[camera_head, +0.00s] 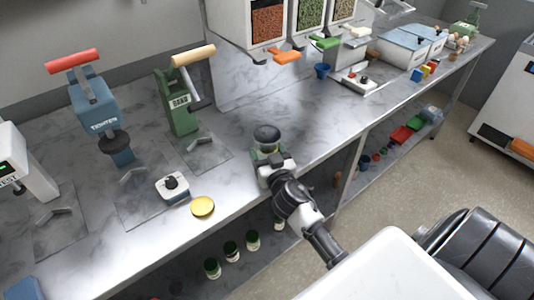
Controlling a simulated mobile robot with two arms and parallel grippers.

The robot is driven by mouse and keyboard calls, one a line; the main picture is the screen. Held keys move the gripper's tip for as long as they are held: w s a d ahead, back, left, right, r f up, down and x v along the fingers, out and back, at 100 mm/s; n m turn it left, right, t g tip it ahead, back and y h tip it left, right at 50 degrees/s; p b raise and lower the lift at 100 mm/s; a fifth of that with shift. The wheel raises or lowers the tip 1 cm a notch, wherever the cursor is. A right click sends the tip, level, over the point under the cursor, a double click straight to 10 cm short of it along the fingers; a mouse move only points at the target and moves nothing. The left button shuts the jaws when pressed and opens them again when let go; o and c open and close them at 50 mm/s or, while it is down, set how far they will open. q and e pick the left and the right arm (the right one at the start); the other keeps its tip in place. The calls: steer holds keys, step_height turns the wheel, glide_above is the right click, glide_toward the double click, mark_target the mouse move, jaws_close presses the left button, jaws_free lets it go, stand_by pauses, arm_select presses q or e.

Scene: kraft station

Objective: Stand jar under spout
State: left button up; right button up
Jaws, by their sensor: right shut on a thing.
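My right gripper (270,168) reaches over the counter's front edge and is shut on a jar (266,152) with a dark round top and a greenish body. The gripper hides part of the jar, so I cannot tell whether it touches the counter. The dispensers stand at the back with an orange spout (287,57), a green spout (324,43) and a pale spout (354,32). The jar is in front of the spouts and apart from them. My left gripper is not in view.
A yellow lid (203,207) and a small black-knobbed device (172,186) lie left of the jar. A green press (180,105) and a blue press (98,105) stand behind them. A blue cup (322,71) stands near the spouts. The marble counter (250,100) between is clear.

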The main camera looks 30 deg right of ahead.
steer(key=shift+f+b, duration=0.2)
steer(key=shift+b, duration=0.1)
steer(key=o, duration=1.1)
